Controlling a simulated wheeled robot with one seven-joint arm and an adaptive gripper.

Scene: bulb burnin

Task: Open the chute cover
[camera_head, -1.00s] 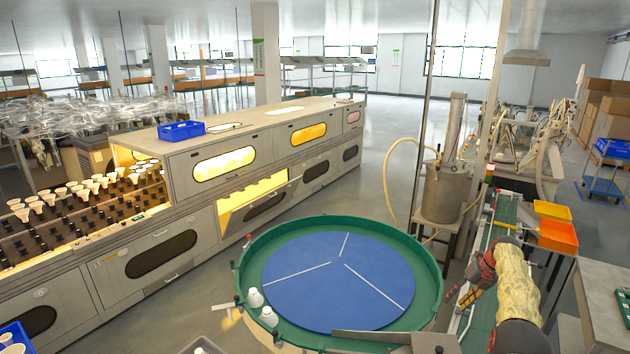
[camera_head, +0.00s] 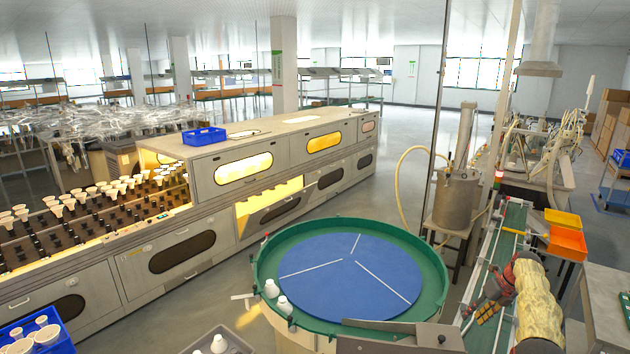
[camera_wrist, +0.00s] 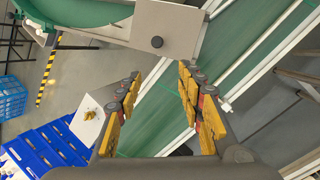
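The chute cover appears to be the flat grey plate (camera_head: 385,338) with a black knob at the near edge of the green-rimmed turntable. In the wrist view the plate (camera_wrist: 172,22) is at the top centre, with its black knob (camera_wrist: 157,42) near the lower edge. My gripper (camera_head: 488,302) is over the green conveyor, to the right of the plate. In the wrist view my gripper (camera_wrist: 160,80) is open, with its yellow-padded fingers apart and nothing between them. The knob lies beyond the fingertips, and the fingers appear apart from it.
The blue turntable (camera_head: 345,285) carries white cup-like pieces (camera_head: 277,295) at its left rim. The green conveyor (camera_head: 505,250) runs along the right, beside yellow and orange bins (camera_head: 567,242). A steel tank (camera_head: 455,200) stands behind. Open floor lies beyond the long oven (camera_head: 270,160).

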